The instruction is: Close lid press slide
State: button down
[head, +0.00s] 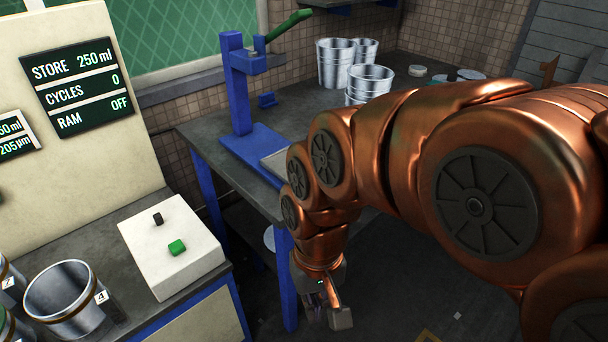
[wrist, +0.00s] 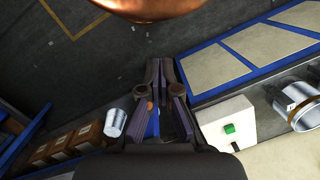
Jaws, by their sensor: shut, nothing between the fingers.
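The lid press is a blue stand (head: 238,95) with a raised green lever (head: 289,25) and a blue base (head: 238,148) on the dark table. A pale grey plate (head: 273,162) sits on the base; its right part is hidden behind my arm, so I cannot tell how far it is slid. My gripper (head: 328,312) hangs low in front of the table, below and to the right of the press, apart from it. In the wrist view my gripper (wrist: 165,68) is shut and empty, pointing over the floor. The press is not clear in the wrist view.
A white box (head: 170,240) with a green button (head: 177,247) stands on the left counter, beside a metal pail (head: 66,297). Several pails (head: 336,64) stand at the table's back. A display board (head: 80,86) reads RAM OFF. The wrist view shows brown crates (wrist: 62,146) and open floor.

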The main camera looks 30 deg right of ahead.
jog(key=w+d+m+t+y, duration=0.2)
jog(key=w+d+m, duration=0.1)
jog(key=w+m, duration=0.45)
jog(key=w+d+m+t+y, duration=0.1)
jog(key=w+d+m+t, duration=0.15)
jog(key=w+m, duration=0.55)
jog(key=w+d+m+t+h+b, duration=0.1)
jog(key=w+d+m+t, duration=0.25)
jog(key=d+m, duration=0.6)
jog(key=w+d+m+t+h, duration=0.15)
jog(key=w+d+m, duration=0.4)
jog(key=d, duration=0.75)
jog(key=w+a+f+p, duration=0.2)
jog(key=w+f, duration=0.4)
jog(key=w, duration=0.4)
jog(key=shift+w+a+f+t+y+p, duration=0.2)
jog(key=shift+a+f+t+y+p, duration=0.15)
jog(key=shift+a+f, duration=0.1)
jog(key=shift+r+m, duration=0.1)
jog(key=shift+m, duration=0.15)
